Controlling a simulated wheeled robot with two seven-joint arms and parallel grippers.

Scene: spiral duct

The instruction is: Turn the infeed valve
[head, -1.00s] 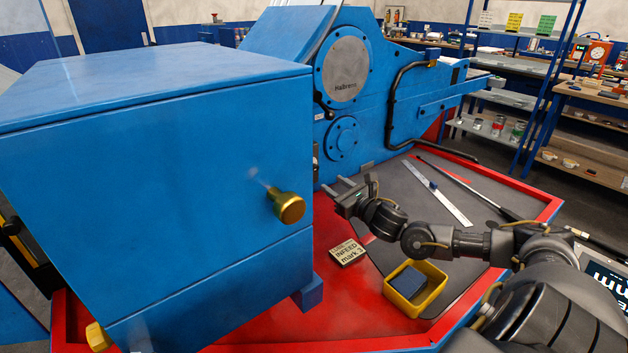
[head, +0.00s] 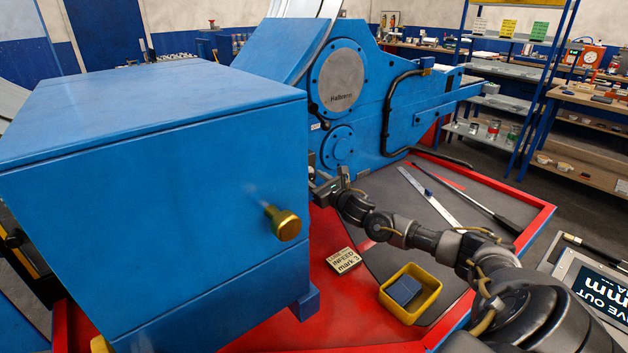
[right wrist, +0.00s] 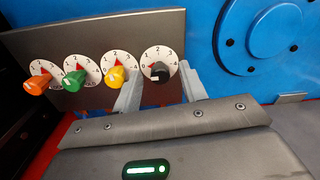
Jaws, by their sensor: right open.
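In the right wrist view a grey panel (right wrist: 60,40) carries a row of knobs on white numbered dials: orange (right wrist: 37,85), green (right wrist: 73,80), yellow (right wrist: 115,76) and black (right wrist: 160,72). No name labels are readable by the knobs. My right gripper (right wrist: 161,77) is open, its fingers on either side of the black knob; I cannot tell whether they touch it. In the head view my right gripper (head: 324,188) reaches behind the blue cabinet's edge, which hides the panel. A card (head: 346,260) on the red bench reads "INFEED mark 3". My left gripper is not in view.
The big blue cabinet (head: 150,190) with a brass knob (head: 284,223) fills the left. A blue machine (head: 365,90) stands behind. A yellow tray (head: 411,292) with a blue block, a ruler (head: 428,197) and a dark rod (head: 470,200) lie on the bench.

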